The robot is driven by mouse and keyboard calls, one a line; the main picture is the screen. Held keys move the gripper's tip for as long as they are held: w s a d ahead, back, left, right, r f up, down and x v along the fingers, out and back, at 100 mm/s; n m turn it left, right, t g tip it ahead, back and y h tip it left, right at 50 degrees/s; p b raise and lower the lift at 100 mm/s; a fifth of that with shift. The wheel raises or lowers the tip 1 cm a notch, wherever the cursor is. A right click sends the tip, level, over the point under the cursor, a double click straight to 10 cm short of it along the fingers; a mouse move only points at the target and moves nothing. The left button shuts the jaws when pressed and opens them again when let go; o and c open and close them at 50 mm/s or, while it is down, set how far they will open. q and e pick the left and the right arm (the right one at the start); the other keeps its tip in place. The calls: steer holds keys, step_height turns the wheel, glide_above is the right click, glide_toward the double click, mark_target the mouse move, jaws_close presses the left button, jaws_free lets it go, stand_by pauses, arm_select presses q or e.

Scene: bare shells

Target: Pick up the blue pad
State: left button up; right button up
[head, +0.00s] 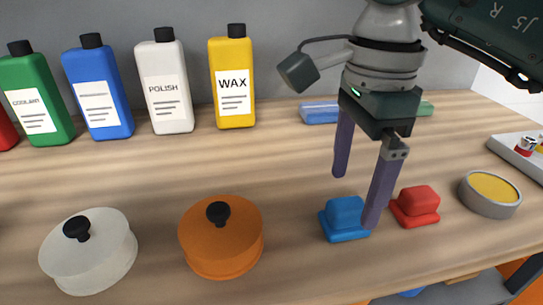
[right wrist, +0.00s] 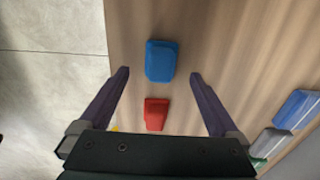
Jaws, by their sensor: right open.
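The blue pad (head: 343,220) sits on the wooden table near its front edge, just left of the red pad (head: 416,206). In the right wrist view the blue pad (right wrist: 161,61) lies ahead of and between the fingertips. The red pad (right wrist: 156,114) lies nearer the palm, also between the fingers. My right gripper (head: 355,200) points down, open and empty. One finger stands in front of the gap between the pads and hides a little of the blue pad's right side. My left gripper is not in view.
An orange lidded pot (head: 221,243) and a white lidded pot (head: 88,255) stand to the left. A round tin (head: 490,194) stands right of the red pad. Several bottles, including a yellow wax bottle (head: 232,83), line the back. A blue object (head: 318,113) lies behind the gripper.

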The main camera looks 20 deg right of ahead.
mark_target(349, 204)
step_height(349, 204, down, 5)
steer(key=shift+f, duration=0.1)
steer(key=c, duration=1.4)
